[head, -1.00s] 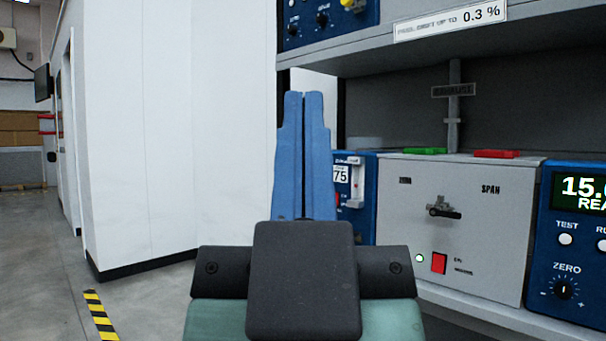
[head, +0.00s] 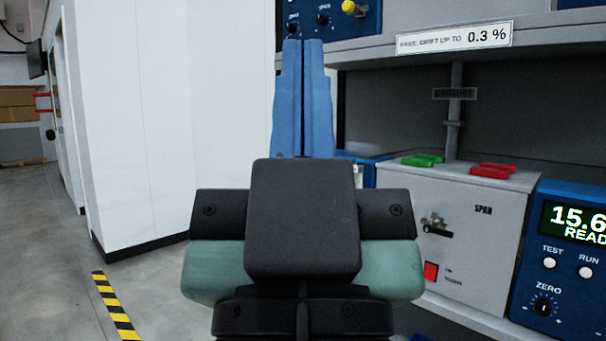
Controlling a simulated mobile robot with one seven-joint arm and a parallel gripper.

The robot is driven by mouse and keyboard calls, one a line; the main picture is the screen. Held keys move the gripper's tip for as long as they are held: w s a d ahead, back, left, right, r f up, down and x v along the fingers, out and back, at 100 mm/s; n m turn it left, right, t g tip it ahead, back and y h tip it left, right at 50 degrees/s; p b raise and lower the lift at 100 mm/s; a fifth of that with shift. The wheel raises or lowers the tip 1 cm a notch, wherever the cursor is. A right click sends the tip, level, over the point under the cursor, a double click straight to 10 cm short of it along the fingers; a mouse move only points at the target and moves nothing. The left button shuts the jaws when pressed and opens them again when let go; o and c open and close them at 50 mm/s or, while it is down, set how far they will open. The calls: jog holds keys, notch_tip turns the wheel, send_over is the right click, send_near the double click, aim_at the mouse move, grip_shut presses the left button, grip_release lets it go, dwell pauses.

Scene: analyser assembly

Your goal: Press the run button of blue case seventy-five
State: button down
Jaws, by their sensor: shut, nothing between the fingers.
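My gripper (head: 303,45) points up in the middle of the picture, its two blue fingers shut together with nothing between them. Behind it, left of the grey box, only a small part of a blue case (head: 369,172) shows; a second earlier this case bore a label "75". That label and any run button on it are now hidden by my gripper. Another blue case (head: 570,255) at the right edge shows "15.6" and "READ", cut off. It has a TEST button, a RUN button (head: 585,272) and a ZERO knob; no case number shows on it.
A grey box (head: 460,235) with a SPAN valve handle and a red switch stands between the cases. Green (head: 422,160) and red (head: 493,170) pieces lie on it. An upper shelf (head: 450,45) overhangs. A white wall (head: 150,120) stands left, with open floor beyond.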

notch_tip(320, 180, up, 26)
jog(key=p, duration=2.3)
jog(key=shift+p, duration=0.3)
